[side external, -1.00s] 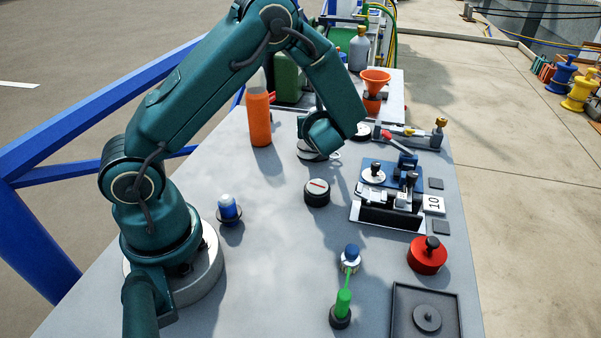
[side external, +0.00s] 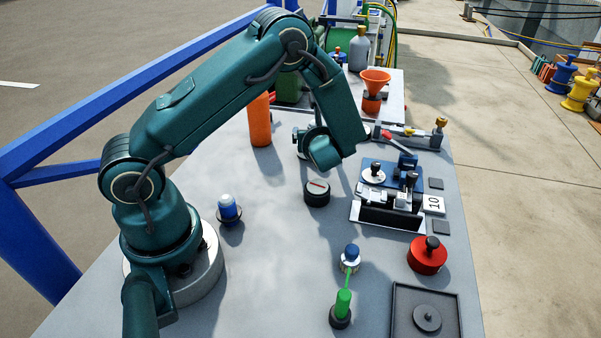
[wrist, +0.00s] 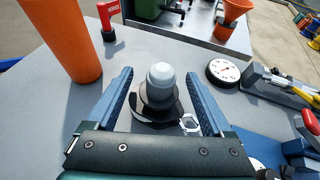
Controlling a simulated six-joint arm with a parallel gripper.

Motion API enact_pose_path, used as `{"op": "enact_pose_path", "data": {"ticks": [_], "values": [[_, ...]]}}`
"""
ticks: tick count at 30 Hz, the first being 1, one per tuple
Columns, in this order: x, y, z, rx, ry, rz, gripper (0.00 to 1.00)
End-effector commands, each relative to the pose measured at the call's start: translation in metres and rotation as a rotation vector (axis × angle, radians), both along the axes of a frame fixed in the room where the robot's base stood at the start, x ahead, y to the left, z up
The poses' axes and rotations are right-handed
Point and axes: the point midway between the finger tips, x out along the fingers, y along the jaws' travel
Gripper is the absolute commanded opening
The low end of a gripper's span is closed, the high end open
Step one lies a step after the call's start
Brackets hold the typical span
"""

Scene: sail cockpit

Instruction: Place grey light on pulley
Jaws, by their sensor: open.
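The grey light (wrist: 161,76) is a pale dome on a dark collar, seen in the wrist view between my fingers. It appears upright on top of the pulley (wrist: 144,115), a dark round block with a pale edge and a metal shackle at its right. I cannot tell exactly how the light's base meets the pulley. My gripper (wrist: 160,88) is open, one finger on each side of the light, with gaps visible. In the side external view my gripper (side external: 303,142) is low over the table, and my wrist mostly hides the light and pulley.
An orange bottle (side external: 260,121) stands close behind my gripper. A round gauge (wrist: 223,71) and a clamp fixture (side external: 388,200) lie to the right. A black-sided knob (side external: 317,193) is in front. A blue-and-white light (side external: 229,208) stands nearer my base.

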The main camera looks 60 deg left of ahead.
Motion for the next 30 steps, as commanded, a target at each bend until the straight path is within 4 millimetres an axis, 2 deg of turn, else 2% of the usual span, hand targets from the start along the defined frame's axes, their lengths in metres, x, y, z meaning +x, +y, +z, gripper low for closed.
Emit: {"op": "enact_pose_path", "data": {"ticks": [5,15,21,26,30], "values": [[-0.002,-0.006,0.005,-0.001,-0.001,-0.003,0.85],[-0.029,-0.062,0.031,0.000,-0.004,-0.008,0.85],[-0.044,-0.088,0.044,0.001,-0.002,-0.004,0.85],[-0.050,-0.097,0.049,-0.005,-0.005,0.005,0.85],[-0.066,-0.092,0.056,-0.091,-0.054,0.101,0.85]]}}
